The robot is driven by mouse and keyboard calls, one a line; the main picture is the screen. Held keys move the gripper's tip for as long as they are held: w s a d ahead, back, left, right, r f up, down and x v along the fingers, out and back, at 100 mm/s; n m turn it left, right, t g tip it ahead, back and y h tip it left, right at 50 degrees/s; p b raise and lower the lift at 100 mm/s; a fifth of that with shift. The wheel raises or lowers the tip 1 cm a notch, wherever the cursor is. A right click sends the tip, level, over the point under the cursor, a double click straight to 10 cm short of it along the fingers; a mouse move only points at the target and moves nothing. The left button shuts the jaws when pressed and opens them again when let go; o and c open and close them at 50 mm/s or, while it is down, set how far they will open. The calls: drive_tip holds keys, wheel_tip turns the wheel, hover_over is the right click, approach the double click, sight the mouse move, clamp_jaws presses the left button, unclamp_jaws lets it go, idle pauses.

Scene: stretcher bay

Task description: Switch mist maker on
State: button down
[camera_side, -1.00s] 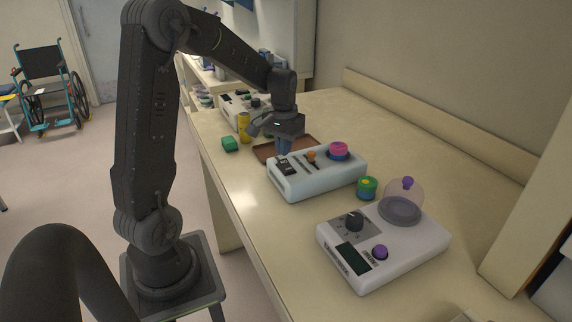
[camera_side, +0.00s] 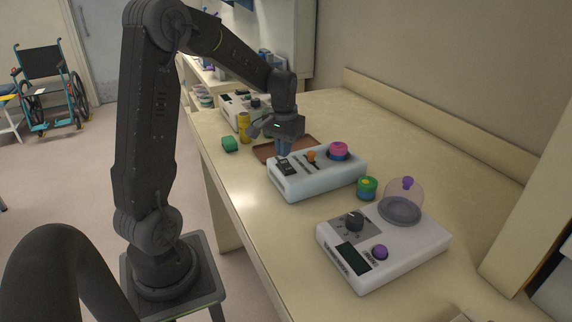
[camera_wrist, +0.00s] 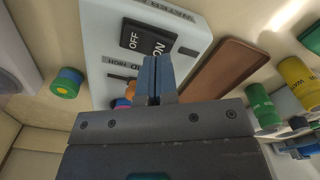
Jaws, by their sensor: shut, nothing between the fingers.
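The pale blue-white box (camera_side: 325,180), which I take to be the mist maker, lies on the bench. It has a black rocker switch (camera_side: 286,167) at its left end, an orange lever (camera_side: 311,156) and a pink-topped round part (camera_side: 339,150). In the wrist view the rocker (camera_wrist: 148,39) reads OFF and ON; I cannot tell which side is pressed. My gripper (camera_side: 283,152) is shut and empty, its blue fingers above the switch end. In the wrist view the fingertips (camera_wrist: 155,62) are beside the ON half. Contact cannot be told. The fingers partly hide the lever.
A brown tray (camera_side: 265,152) lies behind the box. A green-and-blue round container (camera_side: 367,188) and a white dial device (camera_side: 385,245) with a dome are nearer.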

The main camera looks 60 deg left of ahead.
sight(284, 161)
drive_tip(key=shift+f, duration=1.15)
idle(0.4)
drive_tip(key=shift+r, duration=3.55)
drive_tip(key=shift+d+r, duration=0.1)
drive_tip(key=shift+d, duration=0.05)
drive_tip(key=s+d+r+m+t, duration=0.2)
drive_tip(key=s+d, duration=0.5)
drive_tip(key=d, duration=0.4)
drive_tip(key=s+d+r+m+t, duration=0.3)
drive_tip(key=s+d, duration=0.4)
drive_tip(key=d, duration=0.4)
drive_tip(key=shift+r+m+t, duration=0.2)
drive_tip(key=shift+m+t, duration=0.1)
drive_tip(key=shift+m, duration=0.2)
